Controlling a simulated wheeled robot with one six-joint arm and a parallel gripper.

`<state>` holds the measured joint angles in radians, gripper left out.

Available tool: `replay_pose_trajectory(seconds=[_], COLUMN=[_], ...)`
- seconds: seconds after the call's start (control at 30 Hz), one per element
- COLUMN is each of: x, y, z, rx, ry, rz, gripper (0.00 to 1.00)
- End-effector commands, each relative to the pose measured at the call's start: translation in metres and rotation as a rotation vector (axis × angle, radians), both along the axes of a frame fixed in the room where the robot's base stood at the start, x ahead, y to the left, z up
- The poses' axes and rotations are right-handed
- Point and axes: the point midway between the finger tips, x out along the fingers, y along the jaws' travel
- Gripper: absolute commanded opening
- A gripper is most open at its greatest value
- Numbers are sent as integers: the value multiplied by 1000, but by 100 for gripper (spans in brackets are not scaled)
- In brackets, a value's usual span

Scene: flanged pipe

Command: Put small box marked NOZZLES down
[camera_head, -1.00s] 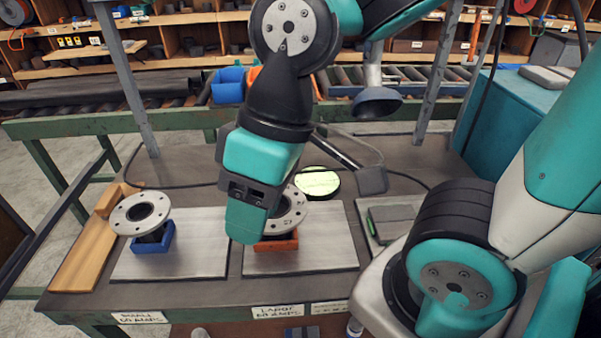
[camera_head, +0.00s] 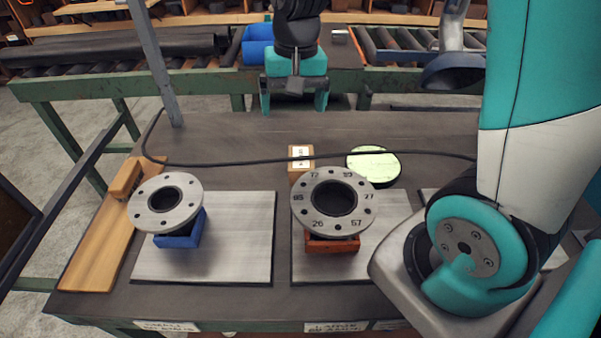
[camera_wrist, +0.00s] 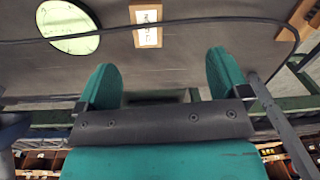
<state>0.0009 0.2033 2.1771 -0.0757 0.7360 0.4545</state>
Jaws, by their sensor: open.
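A small tan cardboard box (camera_head: 299,163) with a white label stands on the dark bench top, behind the right flanged pipe. The same box shows in the wrist view (camera_wrist: 147,26), apart from the fingers; its label is too small to read. My gripper (camera_head: 294,102) is at the back edge of the bench, behind the box, its two teal fingers spread with nothing between them. In the wrist view the open fingers (camera_wrist: 160,85) also show empty.
A black cable (camera_head: 230,163) runs across the bench, close to the box. A round pale green disc (camera_head: 373,165) lies right of it. Flanged pipes stand on a blue holder (camera_head: 182,232) and an orange holder (camera_head: 332,243) in front. A wooden block (camera_head: 125,178) is at left.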

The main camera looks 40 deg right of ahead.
Motion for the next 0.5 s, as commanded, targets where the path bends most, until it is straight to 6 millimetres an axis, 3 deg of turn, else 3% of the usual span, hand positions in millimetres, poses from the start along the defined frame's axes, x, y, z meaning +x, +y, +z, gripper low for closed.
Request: replay_pose_trajectory(seconds=[0.03, 0.13, 0.27, 0.5], x=[10, 20, 22, 21], y=[-14, -30, -35, -35], z=[-17, -30, -47, -101], rx=[-21, -48, -56, -55], ry=[15, 29, 35, 37], rz=[-74, -164, -193, -191], gripper=[94, 94, 94, 94])
